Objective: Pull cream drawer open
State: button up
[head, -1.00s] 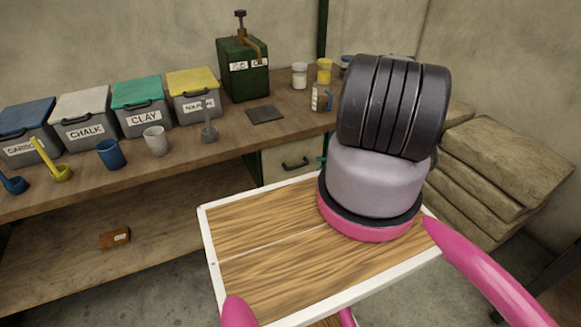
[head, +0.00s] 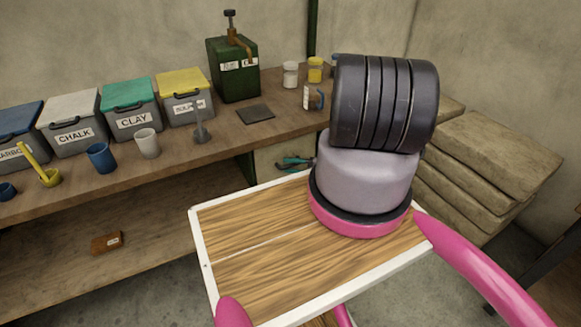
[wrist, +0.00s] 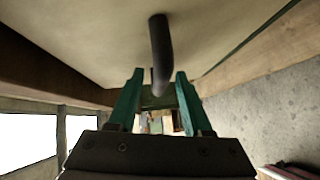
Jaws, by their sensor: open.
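The cream drawer (head: 268,157) sits under the bench top, partly hidden behind my arm and body. It looks shut in the head view. Its front (wrist: 90,35) fills the upper part of the wrist view, with a dark bar handle (wrist: 160,45) standing out from it. My gripper (head: 296,162) has teal fingers and is at the drawer front, over the handle. In the wrist view my gripper (wrist: 160,74) is open, and the handle's near end lies between the two fingers with a gap on each side. How deep the handle sits between them is unclear.
The wooden bench (head: 225,145) carries lidded bins, cups, scoops, jars and a green box (head: 233,68). A brown block (head: 107,242) lies on the lower shelf. Stacked sacks (head: 487,165) stand to the right. Some bare floor shows right of the drawer.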

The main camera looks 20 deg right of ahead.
grip_shut()
dwell(1.4)
